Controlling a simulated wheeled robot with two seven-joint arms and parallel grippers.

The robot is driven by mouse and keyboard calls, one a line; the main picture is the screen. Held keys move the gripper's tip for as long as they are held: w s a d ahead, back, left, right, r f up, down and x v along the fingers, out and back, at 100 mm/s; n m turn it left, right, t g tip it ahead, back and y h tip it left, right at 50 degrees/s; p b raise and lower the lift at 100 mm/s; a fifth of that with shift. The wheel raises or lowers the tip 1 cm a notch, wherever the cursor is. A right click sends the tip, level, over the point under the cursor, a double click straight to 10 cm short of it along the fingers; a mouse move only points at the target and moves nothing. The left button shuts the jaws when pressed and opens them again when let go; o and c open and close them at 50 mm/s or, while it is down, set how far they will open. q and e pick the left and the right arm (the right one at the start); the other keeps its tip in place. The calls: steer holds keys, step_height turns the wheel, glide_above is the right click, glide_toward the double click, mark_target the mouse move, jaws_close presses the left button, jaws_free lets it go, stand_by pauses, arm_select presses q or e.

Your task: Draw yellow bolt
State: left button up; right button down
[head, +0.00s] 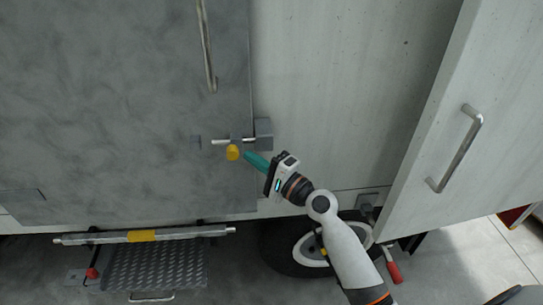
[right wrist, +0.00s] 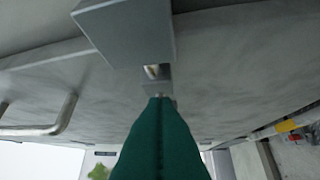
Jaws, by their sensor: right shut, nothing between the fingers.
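The yellow knob of the bolt (head: 232,152) hangs below a metal rod (head: 221,141) at the right edge of the grey door panel. The rod runs through a grey bracket beside a grey block (head: 263,132). My right gripper (head: 246,156) has green fingers and is shut and empty, its tips just right of the knob. In the right wrist view the shut green fingers (right wrist: 160,104) point at the bolt bracket, with the grey block (right wrist: 128,30) above them. The yellow knob is not visible there. My left gripper is not in view.
A vertical metal handle (head: 207,50) is on the grey door (head: 120,90). An open pale door with a handle (head: 457,150) stands at the right. Below are a wheel (head: 312,250), a bar with a yellow band (head: 142,236) and a red-handled lever (head: 393,268).

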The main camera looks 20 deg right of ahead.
steer(key=shift+w+a, duration=0.1)
steer(key=shift+a, duration=0.3)
steer(key=a, duration=0.1)
steer(key=w+a, duration=0.1)
steer(key=a, duration=0.1)
steer(key=a+p, duration=0.1)
steer(key=a, duration=0.1)
steer(key=shift+w+a+r, duration=0.1)
steer(key=shift+w+a, duration=0.15)
steer(key=shift+w, duration=0.05)
steer(key=shift+a, duration=0.1)
